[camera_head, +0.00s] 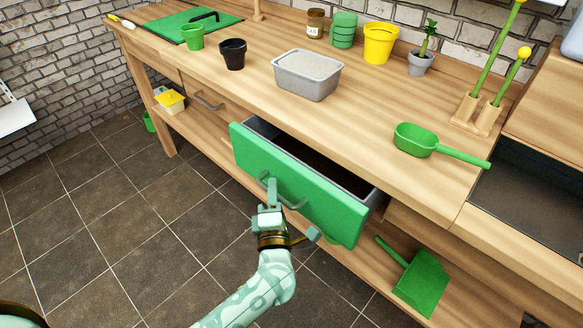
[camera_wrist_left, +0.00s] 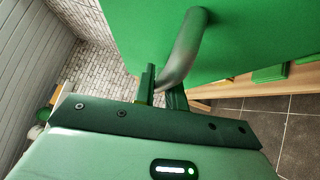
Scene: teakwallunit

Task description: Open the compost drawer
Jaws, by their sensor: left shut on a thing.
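The compost drawer has a green front (camera_head: 325,203) and a grey inner box (camera_head: 264,127). It stands partly out of the wooden bench, with its dark inside showing from above. Its grey bar handle (camera_head: 293,203) runs across the front. My left gripper (camera_head: 270,190) is shut on the left part of the handle. In the left wrist view the handle (camera_wrist_left: 188,45) passes between the fingers of my left gripper (camera_wrist_left: 162,90), in front of the green drawer front (camera_wrist_left: 255,35). My right gripper is not in view.
On the bench top (camera_head: 235,90) stand a grey tub (camera_head: 307,77), a black pot (camera_head: 233,54), a yellow pot (camera_head: 379,44) and a green scoop (camera_head: 414,140). A green dustpan (camera_head: 422,283) lies on the lower shelf. The tiled floor (camera_head: 130,215) at left is clear.

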